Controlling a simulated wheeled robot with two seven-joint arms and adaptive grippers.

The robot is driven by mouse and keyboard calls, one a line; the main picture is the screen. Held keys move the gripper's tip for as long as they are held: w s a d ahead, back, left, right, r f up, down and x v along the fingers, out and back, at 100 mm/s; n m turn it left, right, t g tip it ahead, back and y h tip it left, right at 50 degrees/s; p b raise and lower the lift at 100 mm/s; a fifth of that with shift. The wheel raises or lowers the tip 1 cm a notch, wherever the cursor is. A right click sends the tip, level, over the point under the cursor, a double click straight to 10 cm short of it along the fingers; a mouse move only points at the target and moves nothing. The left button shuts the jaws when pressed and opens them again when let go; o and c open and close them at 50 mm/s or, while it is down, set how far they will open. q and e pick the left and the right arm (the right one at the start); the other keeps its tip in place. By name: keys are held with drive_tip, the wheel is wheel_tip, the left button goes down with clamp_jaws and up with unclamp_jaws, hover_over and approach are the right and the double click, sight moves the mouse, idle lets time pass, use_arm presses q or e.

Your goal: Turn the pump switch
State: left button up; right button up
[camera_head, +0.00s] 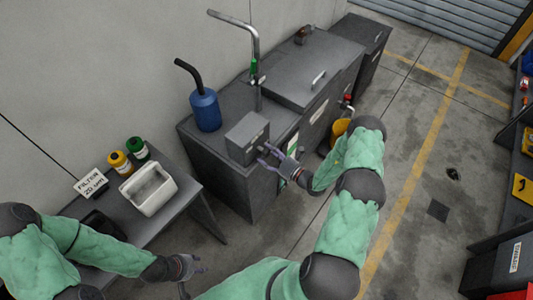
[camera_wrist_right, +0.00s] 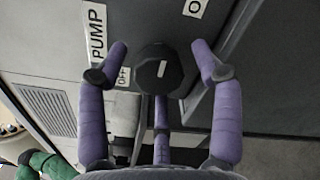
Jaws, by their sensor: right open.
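The pump switch is a black faceted knob (camera_wrist_right: 160,72) with a short white mark, on a dark grey panel in the right wrist view. A white PUMP label (camera_wrist_right: 95,35) is to its left, with a smaller label partly hidden behind a finger. In the head view the grey control box (camera_head: 247,138) sits on the cabinet top. My right gripper (camera_head: 266,154) is open in front of the box; in its wrist view the purple fingers (camera_wrist_right: 160,52) stand on either side of the knob, apart from it. My left gripper (camera_head: 196,268) is open and empty beyond the table's front edge.
A side table (camera_head: 195,190) holds a white bin (camera_head: 148,190), yellow and green bottles and a FILTER sign (camera_head: 91,183). A blue container (camera_head: 205,110) and bent metal pipe (camera_head: 253,45) stand on the cabinet. A yellow bucket (camera_head: 339,130) is beside it.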

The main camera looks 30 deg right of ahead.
drive_tip(key=shift+w+a, duration=0.2)
drive_tip(key=shift+w, duration=0.35)
drive_tip(key=c, duration=1.2)
drive_tip(key=shift+o, duration=0.2)
